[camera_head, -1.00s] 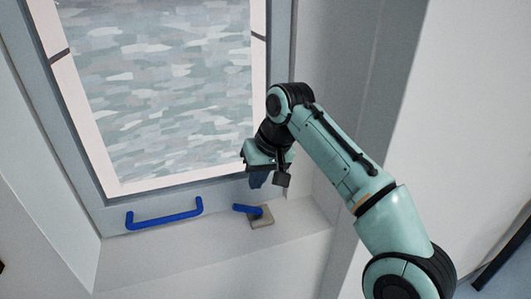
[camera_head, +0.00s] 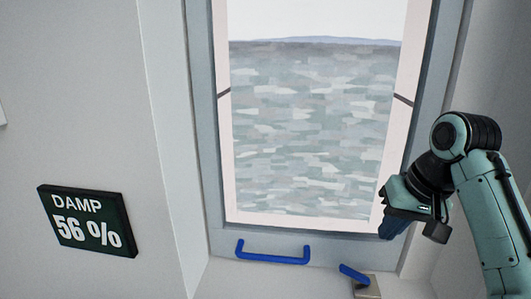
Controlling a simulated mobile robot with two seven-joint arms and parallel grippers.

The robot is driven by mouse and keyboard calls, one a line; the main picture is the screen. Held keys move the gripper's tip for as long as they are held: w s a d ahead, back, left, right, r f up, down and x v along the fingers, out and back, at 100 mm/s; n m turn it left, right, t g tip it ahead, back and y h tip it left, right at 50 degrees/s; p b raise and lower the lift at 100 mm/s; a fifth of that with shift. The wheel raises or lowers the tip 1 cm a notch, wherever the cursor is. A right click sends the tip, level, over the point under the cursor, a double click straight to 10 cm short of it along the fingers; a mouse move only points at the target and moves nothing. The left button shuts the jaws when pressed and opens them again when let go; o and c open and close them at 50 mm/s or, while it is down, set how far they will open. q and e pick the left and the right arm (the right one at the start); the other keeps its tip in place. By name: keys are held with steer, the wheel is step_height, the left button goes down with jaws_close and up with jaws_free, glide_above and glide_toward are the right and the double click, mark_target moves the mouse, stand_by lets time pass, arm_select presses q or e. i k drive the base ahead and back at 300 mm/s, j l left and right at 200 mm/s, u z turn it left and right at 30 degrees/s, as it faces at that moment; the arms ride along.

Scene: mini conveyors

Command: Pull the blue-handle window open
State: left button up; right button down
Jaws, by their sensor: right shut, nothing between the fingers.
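The window (camera_head: 310,130) has a grey frame and a pale inner border, with water and sky behind the pane. A blue bar handle (camera_head: 272,257) runs along the bottom of its frame. A blue lever (camera_head: 354,274) on a beige block (camera_head: 369,289) sits right of the bar, near the frame's lower right. My right gripper (camera_head: 388,232) is shut and empty, in front of the window's lower right corner, up and right of the lever and apart from the bar handle. The window looks closed in its recess. My left gripper is not in view.
A dark green sign (camera_head: 87,220) reading "DAMP 56 %" is on the wall left of the window. The recess side walls stand close on both sides of the window. The space in front of the bar handle is clear.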

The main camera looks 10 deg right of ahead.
mark_target(362, 251)
steer(key=k, duration=0.95)
